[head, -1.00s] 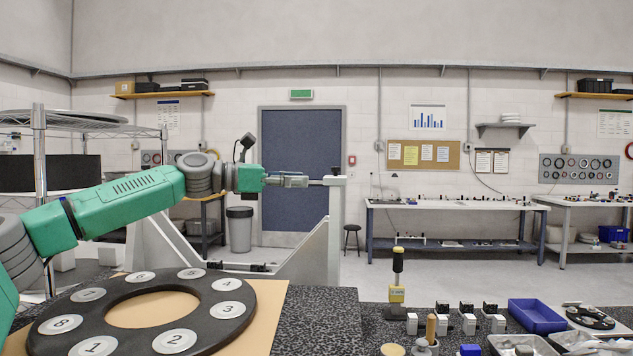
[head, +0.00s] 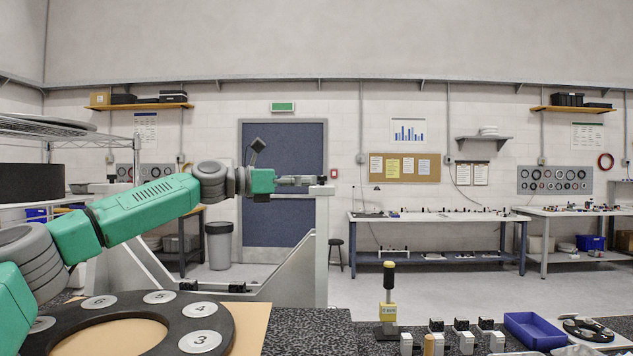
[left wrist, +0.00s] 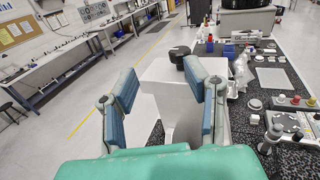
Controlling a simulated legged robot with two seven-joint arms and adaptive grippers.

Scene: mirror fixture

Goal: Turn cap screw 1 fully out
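My left gripper (head: 314,180) reaches in from the left, level with the top of a pale upright post (head: 321,245) of the fixture. In the left wrist view the left gripper (left wrist: 165,105) is open, its two blue-padded fingers well apart. The post's top (left wrist: 165,72) shows beyond and between the fingers. A dark round knob-like piece (left wrist: 180,53) sits at the post's far end, near the right finger; I cannot tell whether it is cap screw 1. No screw number is readable. My right gripper is not in view.
A dark ring with numbered pale discs (head: 130,338) lies at the lower left. On the speckled bench, a yellow-and-black tool (head: 388,298) stands upright near small black-and-white blocks (head: 437,335) and a blue bin (head: 533,330).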

